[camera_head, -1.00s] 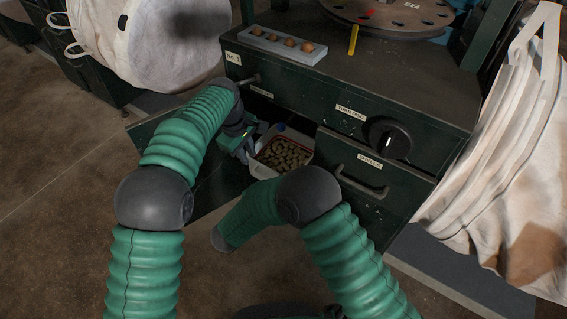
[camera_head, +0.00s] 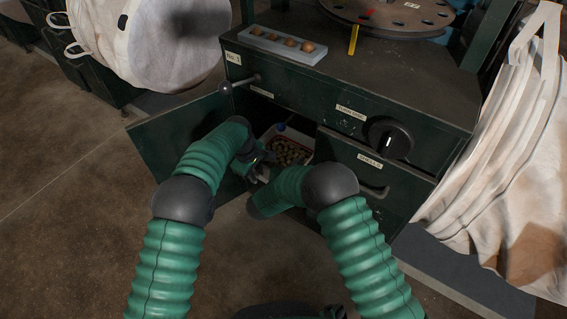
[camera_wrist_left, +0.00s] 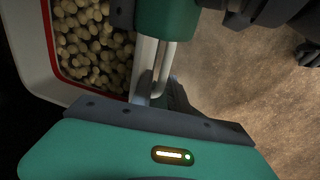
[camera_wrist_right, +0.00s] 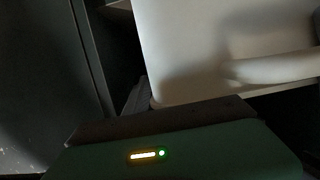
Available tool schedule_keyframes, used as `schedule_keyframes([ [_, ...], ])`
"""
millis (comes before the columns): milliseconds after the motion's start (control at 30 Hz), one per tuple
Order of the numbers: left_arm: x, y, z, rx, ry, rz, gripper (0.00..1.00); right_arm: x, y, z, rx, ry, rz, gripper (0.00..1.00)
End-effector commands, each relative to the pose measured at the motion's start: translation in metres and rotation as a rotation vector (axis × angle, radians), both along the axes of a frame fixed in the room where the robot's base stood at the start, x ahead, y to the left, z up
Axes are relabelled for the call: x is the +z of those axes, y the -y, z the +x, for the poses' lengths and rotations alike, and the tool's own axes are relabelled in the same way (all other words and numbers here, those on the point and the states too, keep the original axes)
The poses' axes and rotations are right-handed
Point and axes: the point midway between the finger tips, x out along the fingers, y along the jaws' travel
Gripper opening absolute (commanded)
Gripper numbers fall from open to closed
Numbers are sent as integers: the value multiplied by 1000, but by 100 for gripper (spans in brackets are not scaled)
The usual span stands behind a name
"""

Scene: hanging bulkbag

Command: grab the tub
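The tub (camera_head: 301,140) is white with a red inner rim and holds many brown nuts or shells. It stands in the open cabinet compartment. In the left wrist view the tub (camera_wrist_left: 38,75) is at upper left, with a pale bar like a handle on its near side. My left gripper (camera_head: 258,166) is at the tub's front; in its wrist view a dark finger (camera_wrist_left: 178,98) is beside that bar. In the right wrist view the tub's wall (camera_wrist_right: 195,50) and handle (camera_wrist_right: 275,70) are close ahead of my right gripper (camera_wrist_right: 140,98). Finger gaps and any contact are unclear.
The cabinet door (camera_head: 180,132) is open to the left. A closed drawer (camera_head: 365,190) with a handle is right of the compartment. A white bulk bag (camera_head: 510,170) hangs at right.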

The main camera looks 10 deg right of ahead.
Motion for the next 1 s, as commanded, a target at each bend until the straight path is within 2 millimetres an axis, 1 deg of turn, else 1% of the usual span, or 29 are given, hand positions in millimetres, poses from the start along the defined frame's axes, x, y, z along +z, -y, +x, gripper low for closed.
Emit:
schedule_keyframes([
  [33,0,0,0,0,0,0,20,0,0,0,0,0,0,29],
  [100,0,0,0,0,0,0,11,0,0,0,0,0,0,20],
  [200,0,0,0,0,0,0,0,0,0,0,0,0,0,7],
  [267,0,0,0,0,0,0,0,0,0,0,0,0,0,0],
  [1000,1,0,0,0,0,0,0,0,-1,0,1,-1,1,0],
])
